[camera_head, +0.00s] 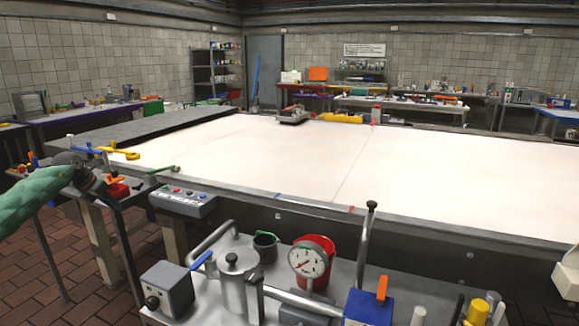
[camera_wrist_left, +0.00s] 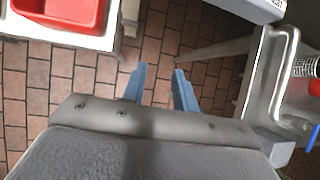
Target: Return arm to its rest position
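My left arm, in a green sleeve, comes in from the left in the head view. Its gripper (camera_head: 100,178) is over the left side, near a small side table; its fingers are small and hard to make out there. In the left wrist view the left gripper (camera_wrist_left: 160,72) has two blue-grey fingers standing apart, with only brick floor between them. It is open and empty. My right arm and gripper are not in view.
A large white-topped table (camera_head: 250,160) fills the middle, mostly bare. In front, a metal bench holds a metal pot (camera_head: 238,280), a dial gauge (camera_head: 308,261) and a grey box (camera_head: 167,290). A red tray (camera_wrist_left: 62,12) lies left of the gripper in the wrist view.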

